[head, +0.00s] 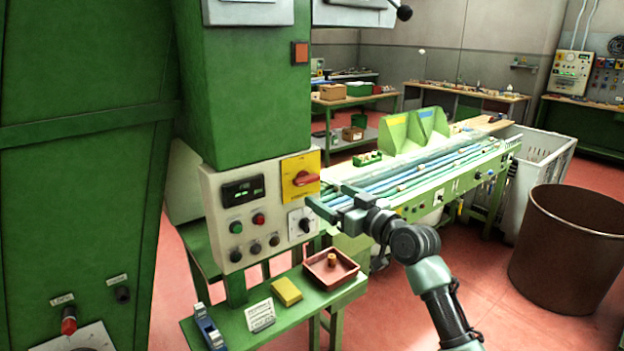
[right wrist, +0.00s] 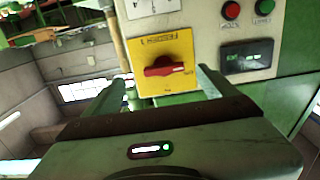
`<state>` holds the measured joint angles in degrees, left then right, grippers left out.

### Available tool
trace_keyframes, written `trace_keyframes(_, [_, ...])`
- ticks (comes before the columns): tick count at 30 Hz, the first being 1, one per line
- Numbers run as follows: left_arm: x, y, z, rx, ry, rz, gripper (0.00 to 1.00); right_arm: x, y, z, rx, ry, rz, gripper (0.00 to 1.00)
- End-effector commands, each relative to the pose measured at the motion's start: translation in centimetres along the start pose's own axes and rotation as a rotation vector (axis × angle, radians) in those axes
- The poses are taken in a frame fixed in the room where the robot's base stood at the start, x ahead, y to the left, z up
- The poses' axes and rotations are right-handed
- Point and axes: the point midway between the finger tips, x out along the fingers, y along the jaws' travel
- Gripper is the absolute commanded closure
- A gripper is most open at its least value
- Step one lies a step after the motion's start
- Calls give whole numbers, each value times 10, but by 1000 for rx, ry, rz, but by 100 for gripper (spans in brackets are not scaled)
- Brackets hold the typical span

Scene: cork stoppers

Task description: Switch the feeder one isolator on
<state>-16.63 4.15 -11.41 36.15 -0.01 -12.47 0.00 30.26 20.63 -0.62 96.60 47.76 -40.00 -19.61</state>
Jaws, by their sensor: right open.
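The isolator is a yellow plate (head: 291,165) with a red rotary handle (head: 306,179) at the upper right of the grey control panel. In the right wrist view the yellow plate (right wrist: 145,87) appears upside down, and the red handle (right wrist: 168,68) lies roughly horizontal. My right gripper (head: 328,198) is open and empty, just right of and below the plate in the head view. In the right wrist view its fingers (right wrist: 160,76) stand apart on either side of the handle, with no contact visible. My left gripper is out of view.
The control panel (head: 213,201) also carries a dark display (head: 242,190), green and red buttons and a black selector (head: 304,222). Below, a shelf holds a red tray (head: 316,268) and a yellow block (head: 286,291). A conveyor (head: 440,180) runs behind my right arm; a brown bin (head: 565,250) stands right.

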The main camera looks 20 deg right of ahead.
Motion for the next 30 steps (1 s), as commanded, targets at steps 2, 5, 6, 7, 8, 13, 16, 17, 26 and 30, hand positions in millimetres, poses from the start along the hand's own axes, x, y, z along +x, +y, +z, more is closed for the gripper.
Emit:
trace_keyframes(2, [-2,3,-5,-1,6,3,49,1,-2,-13,-8,17,-8,13])
trace_keyframes(5, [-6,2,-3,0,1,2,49,10,-3,-17,-7,19,-11,13])
trace_keyframes(6, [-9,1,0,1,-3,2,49,16,-3,-17,-7,20,-11,13])
trace_keyframes(7, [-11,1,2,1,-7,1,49,20,-3,-18,-6,20,-11,13])
trace_keyframes(8, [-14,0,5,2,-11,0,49,25,-4,-18,-5,18,-11,13])
trace_keyframes(13, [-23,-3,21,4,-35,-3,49,51,-4,-18,-6,18,-10,13])
trace_keyframes(16, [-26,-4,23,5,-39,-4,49,63,-3,-16,-7,18,-10,13])
trace_keyframes(17, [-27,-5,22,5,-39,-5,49,66,-3,-16,-5,18,-10,13])
trace_keyframes(26, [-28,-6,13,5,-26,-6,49,76,-3,-14,-9,17,-8,13])
trace_keyframes(30, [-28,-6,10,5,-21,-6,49,76,-3,-14,-9,17,-8,13])
